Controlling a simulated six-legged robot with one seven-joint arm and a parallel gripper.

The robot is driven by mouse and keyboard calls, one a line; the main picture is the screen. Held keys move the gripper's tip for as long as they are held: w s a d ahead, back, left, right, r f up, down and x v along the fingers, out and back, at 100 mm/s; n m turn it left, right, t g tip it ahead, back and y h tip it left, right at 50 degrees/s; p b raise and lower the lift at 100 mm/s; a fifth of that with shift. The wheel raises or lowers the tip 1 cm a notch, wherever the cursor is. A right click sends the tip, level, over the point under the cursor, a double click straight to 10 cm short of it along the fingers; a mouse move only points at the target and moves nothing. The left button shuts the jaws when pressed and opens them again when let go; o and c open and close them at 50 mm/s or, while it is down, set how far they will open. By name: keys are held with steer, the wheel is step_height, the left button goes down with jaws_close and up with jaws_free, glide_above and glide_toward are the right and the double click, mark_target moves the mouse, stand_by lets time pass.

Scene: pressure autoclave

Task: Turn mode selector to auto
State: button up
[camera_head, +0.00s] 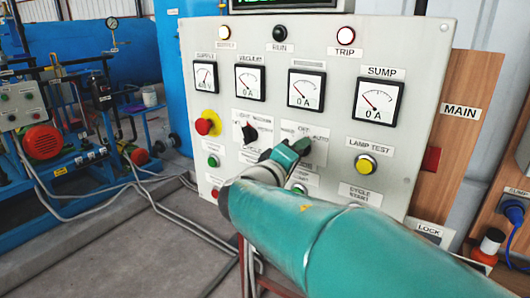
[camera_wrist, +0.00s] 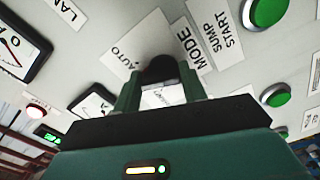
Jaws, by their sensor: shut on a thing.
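The mode selector is a black round knob (camera_wrist: 159,68) on a white plate, next to the MODE and AUTO labels in the wrist view. My gripper (camera_wrist: 160,84) has its two green fingers on either side of this knob and is shut on it. In the head view my gripper (camera_head: 290,149) is at the panel, in front of the plate with the OFF and AUTO lettering (camera_head: 318,133). There my gripper hides the knob. I cannot tell exactly which position the knob points to.
The pale control panel (camera_head: 420,60) carries several gauges and lamps. Another black selector (camera_head: 250,133) and a red emergency button (camera_head: 205,126) are to the left. A yellow lamp test button (camera_head: 366,164) is to the right. Green buttons sit close to my gripper.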

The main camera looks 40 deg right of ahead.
steer(key=m, duration=0.5)
steer(key=shift+f, duration=0.2)
steer(key=shift+m, duration=0.3)
steer(key=o, duration=1)
steer(key=v, duration=1.4)
steer(key=shift+d, duration=0.1)
